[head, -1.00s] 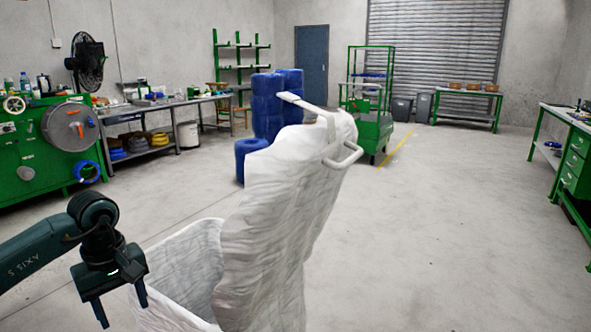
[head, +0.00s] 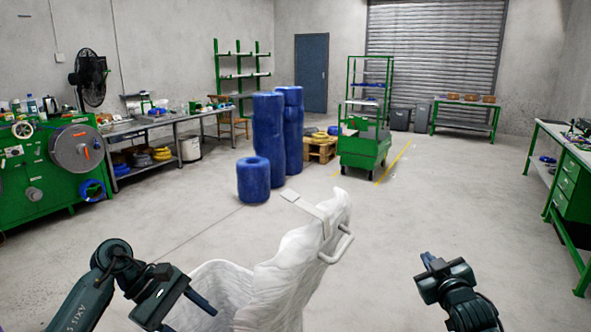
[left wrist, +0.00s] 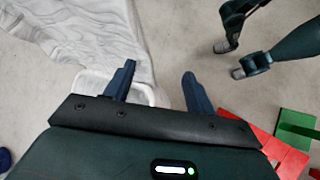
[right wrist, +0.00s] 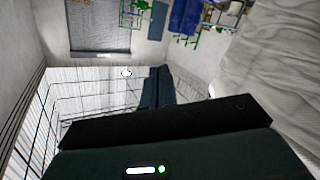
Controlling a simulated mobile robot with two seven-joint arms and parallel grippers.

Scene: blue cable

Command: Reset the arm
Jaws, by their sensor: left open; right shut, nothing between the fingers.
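My left gripper (head: 182,308) is at the lower left of the head view, beside the white draped bag (head: 285,270). In the left wrist view its two fingers (left wrist: 158,80) are spread apart with nothing held between them. The bag's white fabric shows just beyond the left finger there. My right gripper (head: 428,260) is at the lower right of the head view, apart from the bag. In the right wrist view its fingers (right wrist: 156,88) are together, with nothing held.
A white handle (head: 337,245) sticks out at the bag's upper right. Blue rolls (head: 253,180) stand on the floor beyond it. A green machine (head: 45,165) is at left and a green trolley (head: 364,150) at back. The floor right of the bag is largely clear.

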